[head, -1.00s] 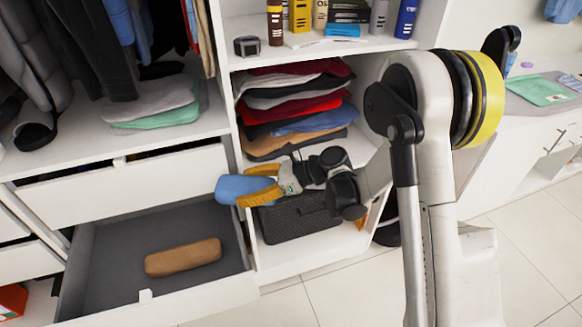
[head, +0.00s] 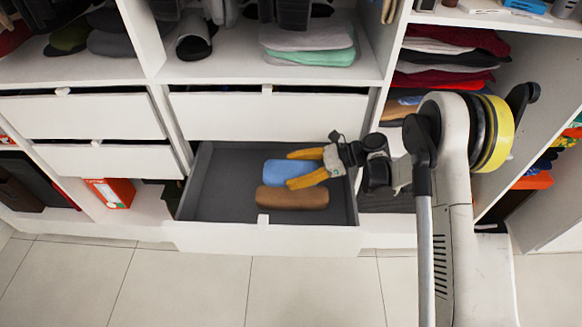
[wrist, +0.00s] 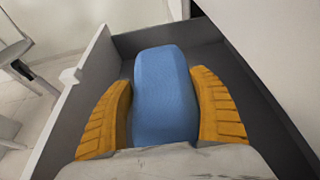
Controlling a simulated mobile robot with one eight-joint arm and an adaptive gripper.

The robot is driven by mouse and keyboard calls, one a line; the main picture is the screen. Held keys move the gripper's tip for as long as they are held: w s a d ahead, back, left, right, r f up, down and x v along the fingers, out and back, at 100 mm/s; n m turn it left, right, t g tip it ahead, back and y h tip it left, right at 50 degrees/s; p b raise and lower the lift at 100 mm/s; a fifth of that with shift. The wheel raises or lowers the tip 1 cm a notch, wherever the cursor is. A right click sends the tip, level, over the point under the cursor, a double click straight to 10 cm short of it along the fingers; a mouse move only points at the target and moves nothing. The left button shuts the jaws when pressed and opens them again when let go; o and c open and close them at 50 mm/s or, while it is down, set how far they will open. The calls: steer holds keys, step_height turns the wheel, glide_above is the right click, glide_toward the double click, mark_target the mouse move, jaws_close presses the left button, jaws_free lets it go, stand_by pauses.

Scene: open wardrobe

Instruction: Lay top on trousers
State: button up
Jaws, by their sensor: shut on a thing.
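The top is a rolled blue bundle (head: 281,174); it also shows in the wrist view (wrist: 163,95). My gripper (head: 292,169) is shut on it, with a yellow finger along each side. In the wrist view the gripper (wrist: 165,110) points along the bundle into the drawer. The trousers appear to be the rolled brown bundle (head: 292,198), lying in the open grey-lined drawer (head: 215,195). In the head view the blue bundle is just behind the brown one. I cannot tell its exact height or whether they touch. The brown bundle does not show in the wrist view.
Folded clothes (head: 309,42) lie on the shelf above, and a folded stack (head: 450,60) fills the compartment to the right. The left part of the drawer is empty. The tiled floor (head: 190,285) in front is clear.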

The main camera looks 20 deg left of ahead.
steer(key=shift+f+b, duration=1.3)
steer(key=shift+f, duration=2)
steer(key=shift+f, duration=0.35)
steer(key=o, duration=1.4)
steer(key=shift+c, duration=0.2)
steer(key=shift+c, duration=0.5)
step_height(320, 180, up, 9)
steer(key=p, duration=0.4)
